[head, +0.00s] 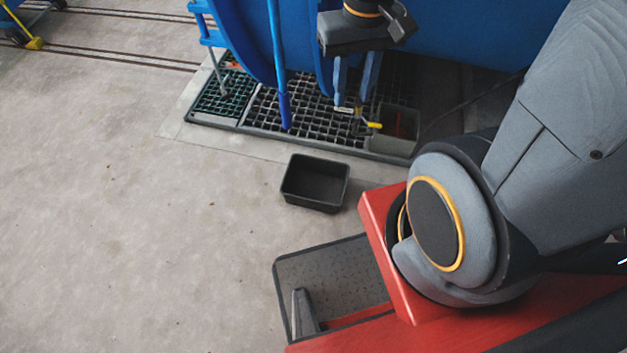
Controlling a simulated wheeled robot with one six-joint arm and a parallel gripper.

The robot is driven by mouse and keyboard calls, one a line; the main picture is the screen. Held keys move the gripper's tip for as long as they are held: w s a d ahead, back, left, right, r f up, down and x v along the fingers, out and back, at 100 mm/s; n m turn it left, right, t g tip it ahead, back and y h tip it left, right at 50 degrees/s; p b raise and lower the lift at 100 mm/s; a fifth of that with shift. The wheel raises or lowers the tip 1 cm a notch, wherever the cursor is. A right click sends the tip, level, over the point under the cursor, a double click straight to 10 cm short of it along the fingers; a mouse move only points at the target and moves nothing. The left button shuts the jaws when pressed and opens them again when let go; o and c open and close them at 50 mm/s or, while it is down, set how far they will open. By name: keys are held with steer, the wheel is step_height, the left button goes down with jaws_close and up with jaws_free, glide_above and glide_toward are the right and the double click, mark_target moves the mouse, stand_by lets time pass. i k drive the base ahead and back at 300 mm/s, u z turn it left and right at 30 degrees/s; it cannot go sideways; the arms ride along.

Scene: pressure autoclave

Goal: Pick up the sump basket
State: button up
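My gripper (362,38) shows at the top centre, in front of the blue vessel and above the floor grating. A grey box-like opening (411,147) at the right end of the grating shows some red inside. It may hold the sump basket, but I cannot tell the basket's form. A small yellow-ended part (374,125) lies at its left edge, to the lower right of my gripper.
A black open tub (315,185) stands on the concrete floor in front of the grating (265,113). The blue vessel (460,45) and its blue post (279,80) rise over the grating. The floor at left is clear. A yellow-footed blue object (32,43) is at the far left.

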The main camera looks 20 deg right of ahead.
mark_target(397, 127)
steer(key=k, duration=0.5)
steer(key=u, duration=0.75)
steer(key=i, duration=0.2)
steer(key=z, duration=1.75)
